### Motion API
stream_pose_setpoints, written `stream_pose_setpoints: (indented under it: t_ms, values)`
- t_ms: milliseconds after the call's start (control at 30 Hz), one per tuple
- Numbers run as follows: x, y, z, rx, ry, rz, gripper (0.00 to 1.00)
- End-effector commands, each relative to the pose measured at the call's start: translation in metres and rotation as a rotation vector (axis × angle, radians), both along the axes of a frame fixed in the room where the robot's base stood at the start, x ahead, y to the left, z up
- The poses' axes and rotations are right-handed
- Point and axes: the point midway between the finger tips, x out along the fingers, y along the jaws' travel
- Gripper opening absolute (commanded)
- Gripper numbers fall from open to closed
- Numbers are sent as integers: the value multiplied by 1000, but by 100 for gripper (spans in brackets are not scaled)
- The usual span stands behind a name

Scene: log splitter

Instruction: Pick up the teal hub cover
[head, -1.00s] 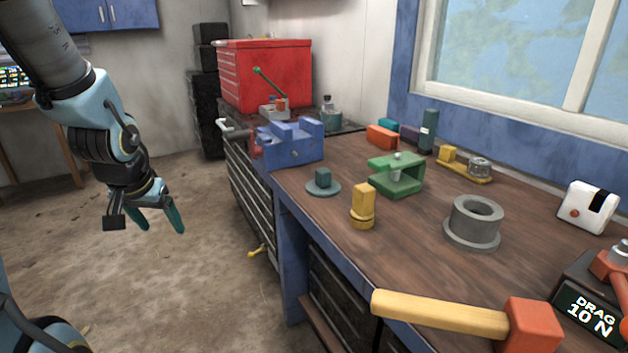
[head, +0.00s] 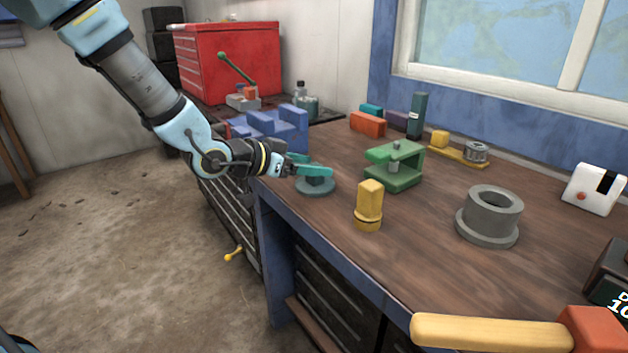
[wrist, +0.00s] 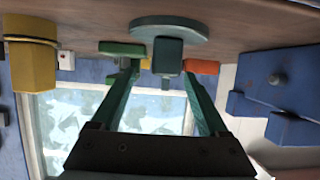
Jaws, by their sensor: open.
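The teal hub cover (head: 315,188) is a flat grey-teal disc with a squarish upright knob. It lies on the workbench near its left edge. In the wrist view, which is upside down, its disc (wrist: 172,28) is at the top and its knob (wrist: 167,55) hangs below. My gripper (head: 314,170) is at the height of the knob, coming in from the left, and partly hides it in the head view. In the wrist view my gripper (wrist: 160,70) is open, with one teal finger on each side of the knob. I cannot tell whether either finger touches it.
A yellow peg part (head: 368,205) and a green bracket (head: 395,168) stand close on the right. A blue block (head: 270,127) stands behind. A grey flanged ring (head: 488,215) and a hammer (head: 490,333) are farther right. Bare wood lies around the yellow part.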

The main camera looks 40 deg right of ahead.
Motion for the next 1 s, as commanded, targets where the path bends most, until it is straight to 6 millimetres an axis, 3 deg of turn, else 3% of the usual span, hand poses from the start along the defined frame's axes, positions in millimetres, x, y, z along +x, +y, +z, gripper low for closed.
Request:
stream_pose_setpoints:
  t_ms: [400, 700, 1000]
  values:
    - [5, -43, -22, 0, 0, 0, 78]
    - [5, -47, -25, 1, -1, 2, 78]
    - [5, -47, -25, 1, -1, 2, 45]
